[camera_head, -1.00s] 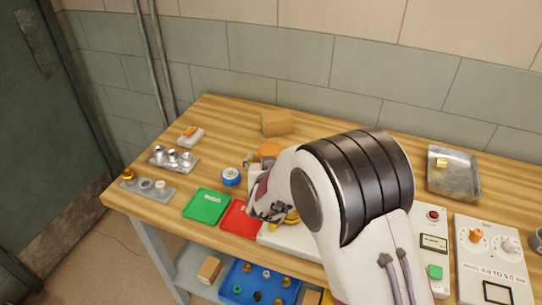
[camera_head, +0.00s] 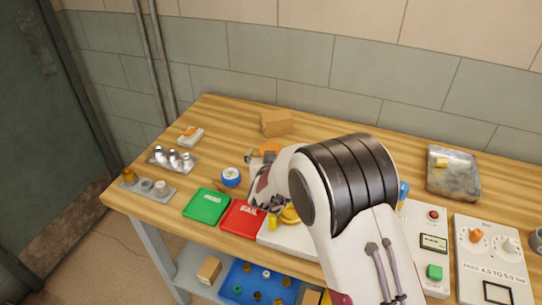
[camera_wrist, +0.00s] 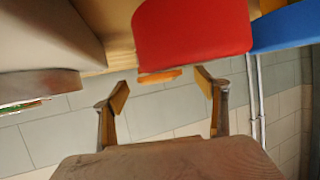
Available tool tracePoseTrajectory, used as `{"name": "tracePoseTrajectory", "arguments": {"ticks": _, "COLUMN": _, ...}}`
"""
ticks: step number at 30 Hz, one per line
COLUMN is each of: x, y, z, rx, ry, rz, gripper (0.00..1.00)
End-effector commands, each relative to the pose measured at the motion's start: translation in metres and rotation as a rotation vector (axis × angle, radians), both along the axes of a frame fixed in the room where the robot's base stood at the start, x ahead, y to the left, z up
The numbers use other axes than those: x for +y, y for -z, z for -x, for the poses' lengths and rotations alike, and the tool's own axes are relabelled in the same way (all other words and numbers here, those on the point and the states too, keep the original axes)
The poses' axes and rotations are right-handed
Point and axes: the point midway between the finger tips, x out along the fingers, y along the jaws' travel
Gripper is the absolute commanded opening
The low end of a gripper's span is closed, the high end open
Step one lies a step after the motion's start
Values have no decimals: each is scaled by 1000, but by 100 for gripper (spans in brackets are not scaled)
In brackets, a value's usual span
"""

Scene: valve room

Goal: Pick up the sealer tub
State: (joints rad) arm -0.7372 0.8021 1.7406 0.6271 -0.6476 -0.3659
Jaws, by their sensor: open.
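A round orange-topped container (camera_head: 270,149), which appears to be the sealer tub, stands on the bench behind my gripper in the head view. My arm hides its lower part. In the wrist view, which looks upside down, a red body (camera_wrist: 194,35) with an orange edge lies just beyond the fingers and seems to be this tub. My gripper (camera_head: 254,178) is low over the bench, reaching toward the back. Its two fingers (camera_wrist: 162,88) are spread apart with nothing between them.
A blue-and-white round item (camera_head: 231,177) stands left of the tub. A cardboard box (camera_head: 276,123) is behind it. Green (camera_head: 206,206) and red (camera_head: 240,219) trays lie at the front. A yellow valve part (camera_head: 290,214) is close beside my gripper. A metal tray (camera_head: 453,180) is at right.

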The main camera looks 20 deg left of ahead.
Motion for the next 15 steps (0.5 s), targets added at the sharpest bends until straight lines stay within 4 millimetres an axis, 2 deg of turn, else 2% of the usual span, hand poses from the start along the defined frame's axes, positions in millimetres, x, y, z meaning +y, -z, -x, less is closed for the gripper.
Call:
{"name": "tracePoseTrajectory", "arguments": {"ticks": 7, "x": 7, "y": 9, "z": -20, "rx": 0, "ry": 1, "rz": 0, "gripper": 73}}
{"name": "tracePoseTrajectory", "arguments": {"ticks": 15, "x": 9, "y": 11, "z": -27, "rx": -1, "ry": 1, "rz": 0, "gripper": 73}}
